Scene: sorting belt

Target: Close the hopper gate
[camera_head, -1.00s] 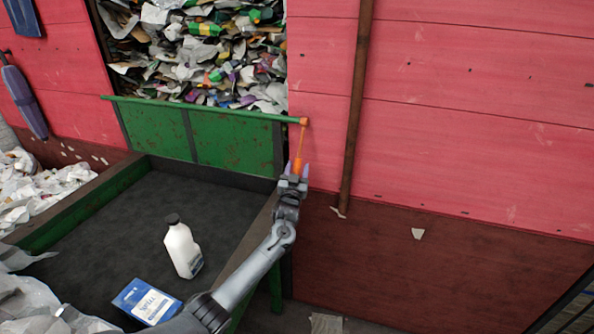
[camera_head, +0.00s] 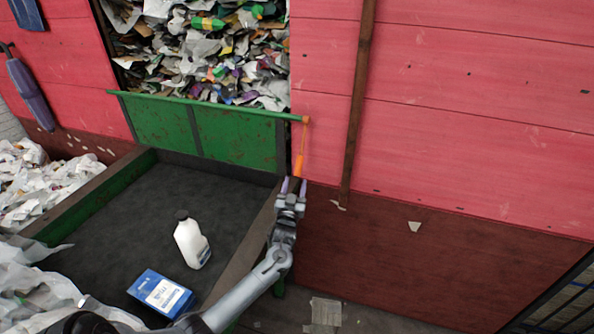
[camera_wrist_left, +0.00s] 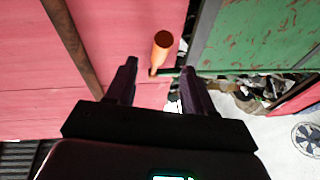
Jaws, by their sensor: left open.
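The green hopper gate (camera_head: 235,138) stands across the lower part of the hopper opening, with waste heaped behind and above it. A green bar runs along its top edge and ends at the right in an orange joint. An orange handle (camera_head: 299,164) hangs down from that joint; it also shows in the left wrist view (camera_wrist_left: 161,48). My left gripper (camera_head: 293,184) is open at the handle's lower end, with nothing held. In the left wrist view, the handle lies between the fingertips (camera_wrist_left: 159,70) across the picture, seemingly just beyond them. My right gripper is out of view.
A dark belt (camera_head: 125,205) below the gate carries a white bottle (camera_head: 191,243) and a blue box (camera_head: 160,293). White plastic waste (camera_head: 35,185) lies at the left. A brown pole (camera_head: 357,100) stands against the red wall right of the handle. Floor right of the belt is mostly clear.

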